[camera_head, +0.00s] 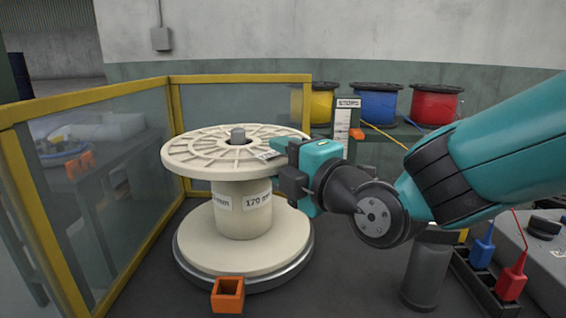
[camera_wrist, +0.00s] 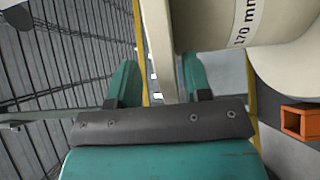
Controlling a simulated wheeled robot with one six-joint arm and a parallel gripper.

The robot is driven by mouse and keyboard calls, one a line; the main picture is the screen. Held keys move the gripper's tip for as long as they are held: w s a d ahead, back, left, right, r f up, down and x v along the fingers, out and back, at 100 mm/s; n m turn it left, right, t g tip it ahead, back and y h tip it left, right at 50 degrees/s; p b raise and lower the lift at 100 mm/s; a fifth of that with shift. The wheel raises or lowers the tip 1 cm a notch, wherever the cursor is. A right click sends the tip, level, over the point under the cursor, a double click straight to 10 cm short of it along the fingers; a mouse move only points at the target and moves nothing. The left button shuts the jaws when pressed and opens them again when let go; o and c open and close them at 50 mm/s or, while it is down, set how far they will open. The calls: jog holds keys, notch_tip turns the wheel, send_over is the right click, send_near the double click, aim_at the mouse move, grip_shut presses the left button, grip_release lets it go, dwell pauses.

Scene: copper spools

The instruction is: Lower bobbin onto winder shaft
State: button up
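The cream bobbin (camera_head: 240,208) stands upright on a round grey metal base plate (camera_head: 300,262) in the head view. Its lower flange appears to rest on the plate. The grey shaft tip (camera_head: 238,135) shows through the hub of the upper flange (camera_head: 200,150). My gripper (camera_head: 283,160) is at the right rim of that flange. In the wrist view, the flange edge (camera_wrist: 160,50) lies between the two teal fingers of my gripper (camera_wrist: 158,80). A gap shows beside the left finger, so the fingers look open around the rim. The shaft inside the hub is hidden.
A yellow-framed clear guard (camera_head: 110,170) stands left and behind. An orange square block (camera_head: 228,294) is in front of the plate. A dark grey cylinder (camera_head: 428,268) stands at right. Yellow, blue (camera_head: 376,103) and red spools sit on a shelf behind.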

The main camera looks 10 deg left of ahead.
jog(key=shift+f, duration=0.3)
jog(key=b+v, duration=0.6)
jog(key=v, duration=1.1)
jog(key=shift+s+d+r+b, duration=0.2)
jog(key=shift+r+b, duration=0.1)
jog(key=shift+b, duration=0.1)
jog(key=shift+f, duration=0.1)
jog(key=s+d+f+m+g+h, duration=0.5)
jog(key=f+m, duration=0.3)
jog(key=m, duration=0.3)
jog(key=s+d+f+m+g+h, duration=0.4)
jog(key=d+f+m+g+h, duration=0.15)
jog(key=d+f+m, duration=0.35)
notch_tip(320, 180, up, 31)
jog(key=a+m+p, duration=0.1)
jog(key=a+p, duration=0.1)
jog(key=p, duration=2.7)
jog(key=shift+f+m, duration=0.25)
jog(key=shift+m, duration=0.05)
